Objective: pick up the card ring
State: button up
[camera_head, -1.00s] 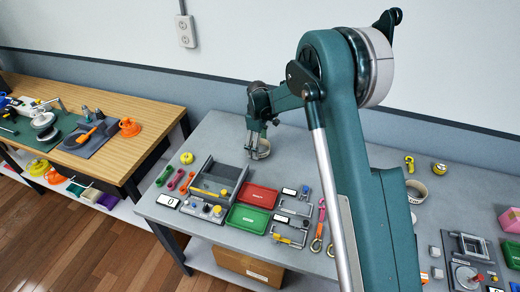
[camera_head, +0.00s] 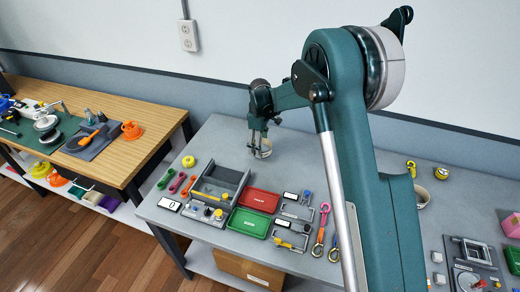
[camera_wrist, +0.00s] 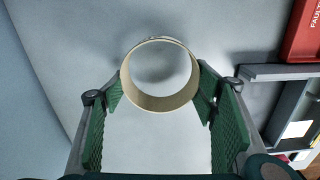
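The card ring (camera_wrist: 160,102) is a short, wide cream-coloured hoop. In the wrist view it stands between the two green-padded fingers of my gripper (camera_wrist: 160,93), and their tips press against its left and right sides. In the head view my gripper (camera_head: 263,140) points down at the back of the grey table, with the card ring (camera_head: 264,153) at its fingertips. My gripper is shut on the card ring. I cannot tell whether the ring still touches the tabletop.
A grey open bin (camera_head: 218,183), a red tray (camera_head: 259,200) and a green tray (camera_head: 249,223) lie in front of my gripper. A yellow roll (camera_head: 189,161) is to the left. Another pale ring (camera_head: 421,197) is partly hidden by my arm. The tabletop around the held ring is clear.

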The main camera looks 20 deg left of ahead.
notch_tip(320, 180, up, 7)
dwell(0.4)
jog(key=shift+r, duration=0.1)
dwell(0.8)
jog(key=w+d+m, duration=0.1)
jog(key=w+d, duration=0.2)
jog(key=d, duration=1.2)
jog(key=w+d+m, duration=0.2)
jog(key=w+d, duration=0.2)
jog(key=d, duration=1.1)
jog(key=w+d+m, duration=0.1)
jog(key=w+d, duration=0.2)
jog(key=d, duration=1.2)
jog(key=s+d+m, duration=0.1)
jog(key=s+d, duration=0.3)
jog(key=d, duration=1.1)
jog(key=s+d+m, duration=0.1)
jog(key=s+d, duration=0.4)
jog(key=d, duration=1)
jog(key=s+d+m, duration=0.2)
jog(key=s+d, duration=0.2)
jog(key=d, duration=1.1)
jog(key=shift+s+d, duration=0.15)
jog(key=shift+s, duration=0.1)
jog(key=shift+f, duration=3.05)
